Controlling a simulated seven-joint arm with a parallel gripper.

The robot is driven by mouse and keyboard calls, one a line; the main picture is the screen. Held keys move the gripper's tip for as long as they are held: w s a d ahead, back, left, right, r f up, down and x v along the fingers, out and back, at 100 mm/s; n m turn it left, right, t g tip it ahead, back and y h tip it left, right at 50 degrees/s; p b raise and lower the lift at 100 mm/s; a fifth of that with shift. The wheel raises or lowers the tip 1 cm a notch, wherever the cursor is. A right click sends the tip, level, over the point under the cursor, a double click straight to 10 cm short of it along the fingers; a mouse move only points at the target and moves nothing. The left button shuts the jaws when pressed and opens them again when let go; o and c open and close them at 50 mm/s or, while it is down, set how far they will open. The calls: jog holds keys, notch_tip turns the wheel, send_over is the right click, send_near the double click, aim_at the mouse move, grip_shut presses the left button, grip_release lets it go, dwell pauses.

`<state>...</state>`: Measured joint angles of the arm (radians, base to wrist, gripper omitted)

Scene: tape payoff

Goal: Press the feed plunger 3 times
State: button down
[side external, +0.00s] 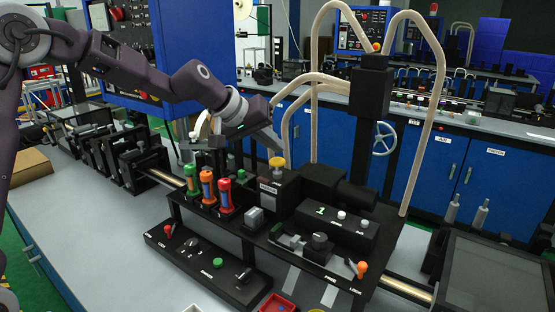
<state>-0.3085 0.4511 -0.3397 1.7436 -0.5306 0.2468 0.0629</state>
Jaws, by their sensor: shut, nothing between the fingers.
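A yellow-capped plunger (277,162), which looks like the feed plunger, stands upright on a black block of the machine in the middle of the side external view. My gripper (277,148) is shut and empty. Its fingertips point down just above the yellow cap, and I cannot tell whether they touch it. A small display (320,211) on the black housing to the right shows a green digit that looks like 1.
Green, orange and red capped cylinders (208,187) stand left of the plunger. A control panel (208,266) with knobs and a green button lies in front. Two white buttons (342,215) and an orange-tipped lever (361,268) are at right. A post with hoses (370,95) rises behind.

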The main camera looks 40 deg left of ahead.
aim_at(277, 159)
jog(key=shift+f, duration=0.45)
jog(key=shift+f, duration=1.25)
dwell(1.1)
jog(key=shift+r, duration=1.7)
jog(key=shift+r, duration=2.5)
